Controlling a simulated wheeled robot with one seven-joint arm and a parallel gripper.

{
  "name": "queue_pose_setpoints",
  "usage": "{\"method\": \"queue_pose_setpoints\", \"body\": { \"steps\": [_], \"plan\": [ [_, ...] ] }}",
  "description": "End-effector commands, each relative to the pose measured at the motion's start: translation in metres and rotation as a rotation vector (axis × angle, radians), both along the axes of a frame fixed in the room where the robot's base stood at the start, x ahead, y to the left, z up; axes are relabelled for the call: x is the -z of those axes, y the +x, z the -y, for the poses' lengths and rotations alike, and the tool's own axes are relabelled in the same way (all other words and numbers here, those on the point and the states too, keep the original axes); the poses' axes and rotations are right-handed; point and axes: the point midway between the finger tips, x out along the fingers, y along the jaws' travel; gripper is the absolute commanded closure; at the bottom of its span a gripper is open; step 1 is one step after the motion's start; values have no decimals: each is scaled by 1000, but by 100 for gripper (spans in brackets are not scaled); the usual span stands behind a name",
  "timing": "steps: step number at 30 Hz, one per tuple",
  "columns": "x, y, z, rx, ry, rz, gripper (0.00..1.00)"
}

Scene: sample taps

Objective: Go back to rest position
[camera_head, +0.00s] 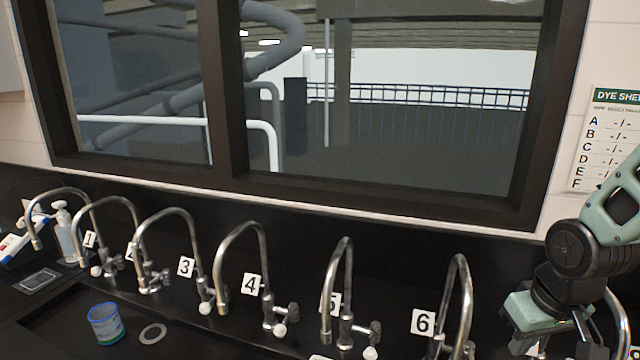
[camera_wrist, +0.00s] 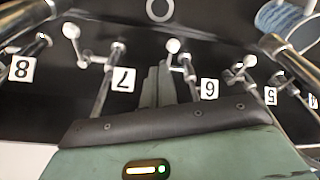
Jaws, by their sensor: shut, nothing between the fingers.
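My gripper (camera_wrist: 161,88) shows in the wrist view with its two fingers together and nothing between them. It is near the taps labelled 6 (camera_wrist: 209,88) and 7 (camera_wrist: 123,79); whether it touches either cannot be told. In the head view my green and black arm comes in from the right edge, and its wrist is right of tap 6 (camera_head: 463,290). The fingertips are hidden or cut off there. A cup with a blue rim and green bottom (camera_head: 106,324) stands at the lower left, far from my gripper.
A row of curved metal taps, among them tap 4 (camera_head: 265,270) and tap 3 (camera_head: 190,255), lines the black counter. A ring (camera_head: 152,334) lies beside the cup. A white bottle (camera_head: 66,235) stands at the left. A dye sheet (camera_head: 608,140) hangs on the right wall.

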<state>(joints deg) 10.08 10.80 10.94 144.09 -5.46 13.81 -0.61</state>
Motion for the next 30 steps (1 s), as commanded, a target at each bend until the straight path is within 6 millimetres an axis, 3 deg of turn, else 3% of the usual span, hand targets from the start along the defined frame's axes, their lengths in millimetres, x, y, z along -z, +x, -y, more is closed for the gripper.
{"method": "queue_pose_setpoints", "body": {
  "steps": [6, 12, 20, 27, 30],
  "plan": [
    [-27, -14, 3, 64, -5, 20, 100],
    [-43, -27, -2, 96, 13, 29, 100],
    [-29, -55, -77, -133, 22, -41, 100],
    [-16, -113, -149, -405, 7, -122, 100],
    [-13, -139, -169, -504, -7, -155, 100]
  ]
}}
